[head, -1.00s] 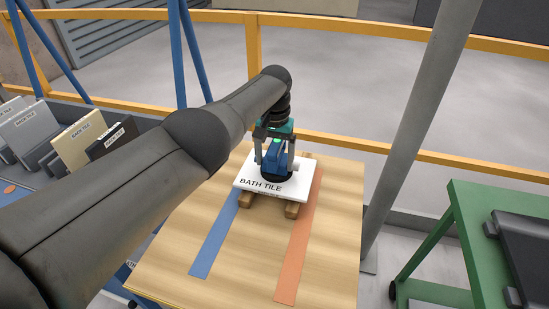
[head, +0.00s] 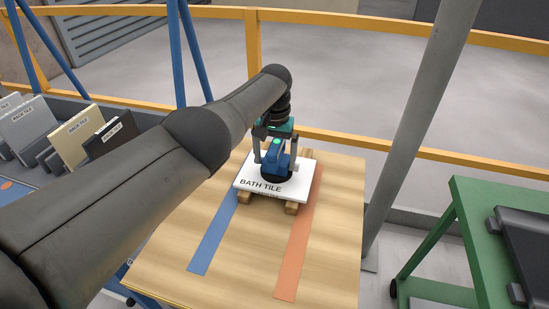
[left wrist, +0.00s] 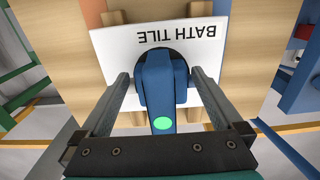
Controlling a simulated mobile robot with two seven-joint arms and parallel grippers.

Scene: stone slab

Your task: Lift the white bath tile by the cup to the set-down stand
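The white bath tile (head: 246,177) lies flat on two wooden bearers on the table; its lettering also shows in the left wrist view (left wrist: 112,45). The blue cup (head: 278,158) with a dark round pad and a green light stands on the tile. It also shows in the left wrist view (left wrist: 160,80). My left gripper (head: 275,160) is above the tile with one finger on each side of the cup; narrow gaps show beside the cup, so it looks open. My right gripper is out of view. I cannot tell which thing is the set-down stand.
The wooden table (head: 240,270) carries a blue stripe (head: 213,240) and an orange stripe (head: 298,245). A grey post (head: 415,120) rises right of the table. A green cart (head: 465,215) with a dark slab stands at right. Several labelled tiles (head: 75,135) stand in a rack at left.

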